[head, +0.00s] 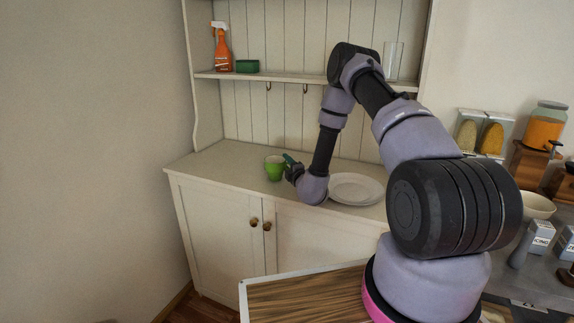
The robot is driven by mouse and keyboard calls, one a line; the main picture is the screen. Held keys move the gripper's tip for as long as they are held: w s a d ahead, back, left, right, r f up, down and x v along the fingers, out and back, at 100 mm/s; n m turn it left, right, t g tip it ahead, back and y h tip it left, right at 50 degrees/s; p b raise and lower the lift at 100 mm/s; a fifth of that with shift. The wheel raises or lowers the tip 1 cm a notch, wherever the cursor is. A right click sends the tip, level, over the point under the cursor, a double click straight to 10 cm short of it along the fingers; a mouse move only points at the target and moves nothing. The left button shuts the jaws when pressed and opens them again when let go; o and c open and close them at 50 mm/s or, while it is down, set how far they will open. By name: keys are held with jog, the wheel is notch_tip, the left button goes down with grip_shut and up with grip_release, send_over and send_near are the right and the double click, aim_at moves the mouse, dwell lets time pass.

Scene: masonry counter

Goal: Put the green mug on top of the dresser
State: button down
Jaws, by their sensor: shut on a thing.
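The green mug (274,169) is upright at the dresser's counter top, left of the white plate, in the head view. My gripper (287,164) reaches it from the right and is shut on it. The fingers are small and partly hidden behind the mug and my wrist. The dresser (208,160) is cream white, with a flat counter, two cupboard doors and a shelf above. I cannot tell whether the mug's base touches the counter.
A white plate (355,189) lies on the counter right of my wrist. The shelf (290,78) above holds an orange spray bottle (222,50), a green sponge-like block (247,66) and a clear glass (393,60). The counter left of the mug is clear. Jars and boxes stand far right.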

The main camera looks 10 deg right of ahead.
jog(key=shift+f, duration=0.15)
jog(key=shift+c, duration=1.8)
grip_release()
